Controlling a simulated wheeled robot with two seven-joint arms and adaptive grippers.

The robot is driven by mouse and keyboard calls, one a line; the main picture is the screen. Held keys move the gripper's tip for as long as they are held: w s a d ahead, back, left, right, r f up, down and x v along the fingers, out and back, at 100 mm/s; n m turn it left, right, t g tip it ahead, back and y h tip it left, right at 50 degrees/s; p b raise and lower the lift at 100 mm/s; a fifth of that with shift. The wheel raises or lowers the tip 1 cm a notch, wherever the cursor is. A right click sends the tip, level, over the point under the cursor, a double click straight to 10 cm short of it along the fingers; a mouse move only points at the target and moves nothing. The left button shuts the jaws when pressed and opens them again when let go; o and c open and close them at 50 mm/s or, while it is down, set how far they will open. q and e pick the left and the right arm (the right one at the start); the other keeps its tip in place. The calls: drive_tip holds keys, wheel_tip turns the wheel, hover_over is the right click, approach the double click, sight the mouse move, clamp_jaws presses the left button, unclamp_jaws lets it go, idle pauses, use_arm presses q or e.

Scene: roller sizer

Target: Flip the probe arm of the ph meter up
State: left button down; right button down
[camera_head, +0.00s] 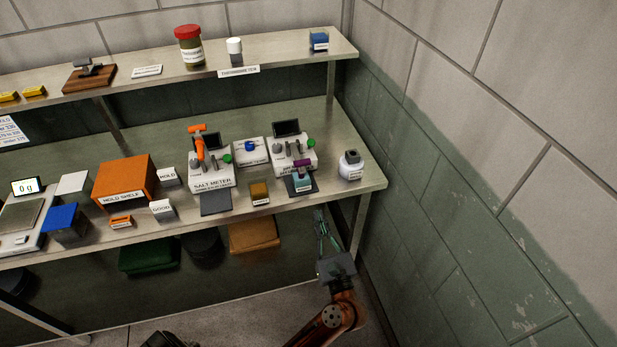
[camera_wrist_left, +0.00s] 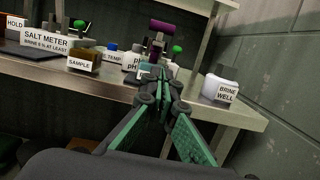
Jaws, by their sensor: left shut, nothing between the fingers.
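The white pH meter (camera_head: 291,151) stands on the bench's right part, with a dark screen and a green knob. Its purple probe arm (camera_head: 301,168) appears lowered forward over a small teal-and-white cup (camera_head: 303,183) on a dark pad. In the left wrist view the purple bar of the probe arm (camera_wrist_left: 160,28) shows above the fingers, and my gripper hides part of the meter (camera_wrist_left: 133,63). My left gripper (camera_head: 319,213) is shut and empty, in front of the bench edge and apart from the arm; its fingertips (camera_wrist_left: 164,78) point toward the meter. My right gripper is not in view.
The salt meter (camera_head: 211,178), with an orange arm raised, stands to the left. The sample block (camera_head: 259,193) is between the meters. The brine well (camera_head: 351,166) stands right of the pH meter, near the bench end (camera_head: 372,182). An upper shelf (camera_head: 280,50) runs behind.

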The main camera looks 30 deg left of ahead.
use_arm(q)
drive_tip(key=x, duration=0.4)
drive_tip(key=r+x, duration=0.1)
drive_tip(key=x, duration=0.3)
drive_tip(key=r+x, duration=0.1)
drive_tip(key=x, duration=0.2)
drive_tip(key=shift+w+a, duration=0.15)
drive_tip(key=shift+w+a+r, duration=0.25)
drive_tip(key=shift+a+r, duration=0.05)
drive_tip(key=shift+r, duration=0.25)
